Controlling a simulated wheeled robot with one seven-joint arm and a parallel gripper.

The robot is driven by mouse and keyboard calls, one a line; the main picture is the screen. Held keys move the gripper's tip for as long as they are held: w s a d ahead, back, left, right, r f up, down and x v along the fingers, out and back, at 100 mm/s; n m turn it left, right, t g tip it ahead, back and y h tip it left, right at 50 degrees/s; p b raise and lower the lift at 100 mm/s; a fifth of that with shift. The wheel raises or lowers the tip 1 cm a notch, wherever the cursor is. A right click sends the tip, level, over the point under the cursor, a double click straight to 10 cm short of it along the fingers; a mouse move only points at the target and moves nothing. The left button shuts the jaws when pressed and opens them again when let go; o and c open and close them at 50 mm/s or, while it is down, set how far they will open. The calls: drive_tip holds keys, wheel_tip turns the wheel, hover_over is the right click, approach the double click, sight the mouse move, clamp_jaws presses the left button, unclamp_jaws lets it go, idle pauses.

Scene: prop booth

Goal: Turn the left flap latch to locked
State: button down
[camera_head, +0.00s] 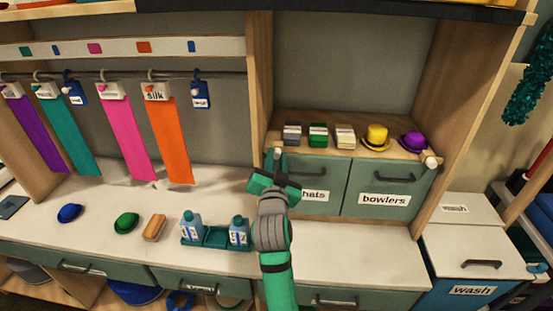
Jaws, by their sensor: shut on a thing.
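The left flap (327,170) is green-grey, labelled "hats", and stands closed under the cubby shelf. The left flap latch (277,152) is a small pale piece at the flap's upper left corner, mostly covered by my gripper. My gripper (278,166) is shut on the latch. The latch's exact angle cannot be told. The right flap (384,200), labelled "bowlers", is closed, with a pale latch (430,161) at its upper right corner.
Small hats, including a yellow one (376,137) and a purple one (413,141), sit on the shelf above the flaps. A teal tray (214,237) with blue bottles stands left of my arm. Coloured ribbons hang at left. The counter right of my arm is clear.

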drive_tip(key=shift+n, duration=0.6)
drive_tip(key=n, duration=0.3)
drive_tip(key=shift+a, duration=0.1)
drive_tip(key=n, duration=0.4)
drive_tip(key=shift+s+n+g, duration=0.1)
drive_tip(key=shift+n+g, duration=0.2)
drive_tip(key=n, duration=0.4)
drive_tip(key=shift+h, duration=0.4)
drive_tip(key=shift+r+n, duration=0.15)
drive_tip(key=shift+n, duration=1.95)
drive_tip(key=c, duration=1.5)
unclamp_jaws()
drive_tip(key=shift+c, duration=0.2)
